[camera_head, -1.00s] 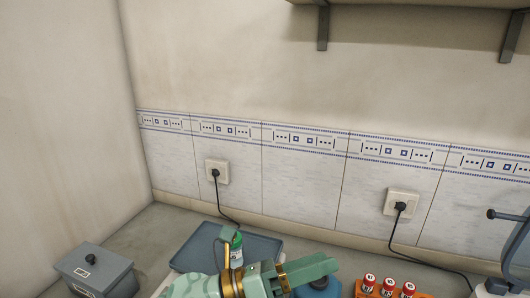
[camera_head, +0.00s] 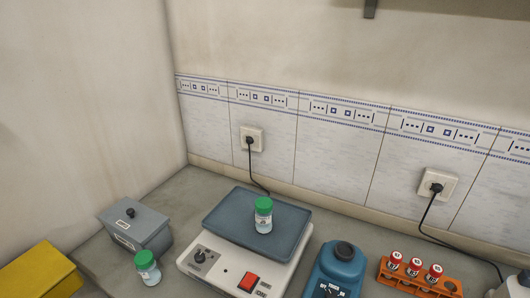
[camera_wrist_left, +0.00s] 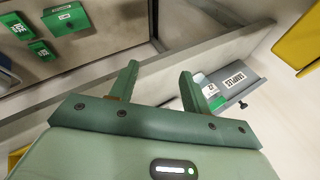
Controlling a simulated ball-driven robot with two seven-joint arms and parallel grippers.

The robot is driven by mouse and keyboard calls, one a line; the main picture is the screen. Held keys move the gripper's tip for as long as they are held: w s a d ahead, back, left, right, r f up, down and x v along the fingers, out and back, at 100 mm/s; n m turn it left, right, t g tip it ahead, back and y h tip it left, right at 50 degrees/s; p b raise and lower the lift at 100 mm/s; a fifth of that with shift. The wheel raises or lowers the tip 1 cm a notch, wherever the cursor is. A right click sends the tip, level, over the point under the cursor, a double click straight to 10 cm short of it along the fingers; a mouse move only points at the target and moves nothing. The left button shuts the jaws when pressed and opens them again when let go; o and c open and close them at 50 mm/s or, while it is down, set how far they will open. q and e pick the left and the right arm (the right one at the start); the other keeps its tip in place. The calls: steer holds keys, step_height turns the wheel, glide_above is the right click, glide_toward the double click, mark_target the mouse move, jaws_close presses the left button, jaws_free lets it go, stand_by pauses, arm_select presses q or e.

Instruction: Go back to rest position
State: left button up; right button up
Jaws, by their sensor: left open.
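My left gripper (camera_wrist_left: 157,85) shows in the left wrist view, with its two green fingers apart and nothing between them. It is not in the head view. Past its fingers are a pale bench edge, green boxes and a grey labelled box (camera_wrist_left: 240,85). My right gripper is in neither view. In the head view, a green-capped jar (camera_head: 263,215) stands on the dark plate (camera_head: 225,215) of a white device with a red switch. A second green-capped jar (camera_head: 147,268) stands on the bench to its left.
A grey lidded box (camera_head: 135,228) and a yellow box (camera_head: 40,274) are at the left. A blue device (camera_head: 340,268) and an orange rack (camera_head: 450,287) with red-capped vials are at the right. Tiled wall with sockets (camera_head: 251,139) stands behind. Bare bench shows around the white device.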

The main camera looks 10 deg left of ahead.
arm_select(q)
steer(key=s+d+f+g+h, duration=0.1)
steer(key=s+d+f, duration=0.15)
steer(key=f, duration=0.95)
steer(key=s+d+f+g+h, duration=0.15)
steer(key=s+f, duration=0.25)
steer(key=f, duration=0.7)
steer(key=s+f+n+g, duration=0.1)
steer(key=s+f+n, duration=0.1)
steer(key=s+f, duration=0.4)
steer(key=s+f+n+g+h, duration=0.1)
steer(key=s+f+g, duration=0.1)
steer(key=s+f, duration=0.5)
steer(key=s, duration=0.5)
steer(key=shift+a+f+n, duration=0.15)
steer(key=shift+a+n, duration=0.1)
steer(key=shift+n, duration=0.15)
